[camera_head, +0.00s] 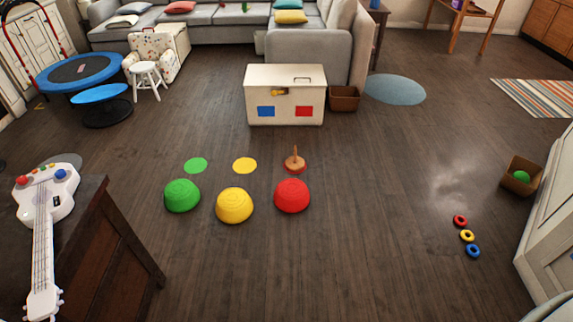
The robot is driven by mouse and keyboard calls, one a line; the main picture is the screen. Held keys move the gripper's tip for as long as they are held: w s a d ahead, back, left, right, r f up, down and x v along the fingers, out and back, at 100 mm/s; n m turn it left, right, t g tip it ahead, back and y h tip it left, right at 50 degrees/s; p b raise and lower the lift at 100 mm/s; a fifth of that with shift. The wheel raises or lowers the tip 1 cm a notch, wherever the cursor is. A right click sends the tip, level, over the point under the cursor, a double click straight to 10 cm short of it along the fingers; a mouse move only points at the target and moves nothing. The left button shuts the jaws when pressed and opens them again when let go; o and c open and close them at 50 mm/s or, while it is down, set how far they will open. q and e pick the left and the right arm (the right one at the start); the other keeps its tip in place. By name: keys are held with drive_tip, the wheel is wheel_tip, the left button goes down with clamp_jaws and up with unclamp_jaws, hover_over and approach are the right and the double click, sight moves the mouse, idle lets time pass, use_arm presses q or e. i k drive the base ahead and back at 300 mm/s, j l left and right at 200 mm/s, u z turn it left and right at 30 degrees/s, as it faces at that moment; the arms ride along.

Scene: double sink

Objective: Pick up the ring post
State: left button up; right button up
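The ring post (295,162) is a small wooden peg on a round base. It stands upright on the floor behind the red dome, on or just over a red disc whose edge shows beneath it. No ring shows on its peg. Three loose rings lie on the floor to the right in a slanting row: a red ring (460,221), a yellow ring (467,236) and a blue ring (473,251). Neither of my grippers can be made out in this view.
A green dome (182,195), yellow dome (234,205) and red dome (292,195) stand in front of the post. A white toy chest (285,96) is behind it. A dark cabinet (112,250) with a white toy guitar stands left. Floor right of the post is clear.

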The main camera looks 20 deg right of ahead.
sight(295, 164)
drive_tip(key=i+l+u, duration=0.25)
drive_tip(key=u, duration=0.2)
drive_tip(key=i+l+u, duration=0.15)
drive_tip(key=l+u, duration=0.35)
drive_tip(key=i+l+u, duration=0.1)
drive_tip(key=l, duration=0.35)
drive_tip(key=i+l, duration=0.15)
drive_tip(key=l, duration=0.35)
drive_tip(key=i+l+u, duration=0.15)
drive_tip(key=l, duration=0.3)
drive_tip(key=i+l+u, duration=0.1)
drive_tip(key=l, duration=0.35)
drive_tip(key=l+u, duration=0.1)
drive_tip(key=l, duration=0.4)
drive_tip(key=i, duration=0.05)
